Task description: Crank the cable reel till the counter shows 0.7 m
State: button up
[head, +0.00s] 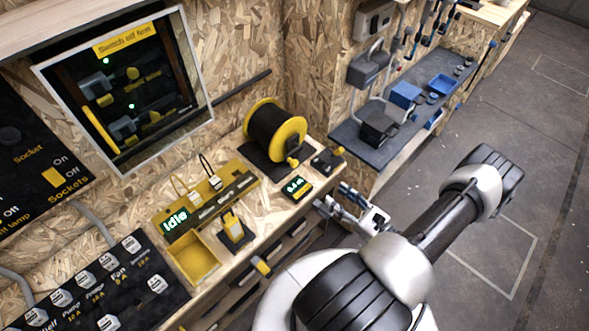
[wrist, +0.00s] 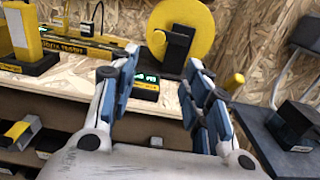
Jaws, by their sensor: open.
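The cable reel (head: 262,125) has yellow flanges and a black winding, and stands on the bench near the corner. It also shows in the wrist view (wrist: 199,22). A yellow crank knob (head: 292,162) is on its near side. The counter (head: 297,188) is a small yellow-edged box with green digits in front of the reel; they look like 0.0 m but are too small to be sure. My gripper (head: 336,199) is open and empty at the bench's front edge, right of the counter and apart from the crank.
A small black block with a yellow knob (head: 338,151) stands right of the reel. A panel reading "Idle" (head: 190,215), a yellow tray (head: 196,258) and a yellow-and-black device (head: 234,230) lie to the left. A side shelf (head: 355,133) holds blue bins.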

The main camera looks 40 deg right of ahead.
aim_at(296, 165)
jog(key=w, duration=0.5)
jog(key=w+a+b, duration=0.1)
jog(key=w, duration=0.5)
jog(key=w+b, duration=0.1)
jog(key=w, duration=0.4)
jog(key=shift+w+a, duration=0.15)
jog(key=shift+w, duration=0.15)
grip_shut()
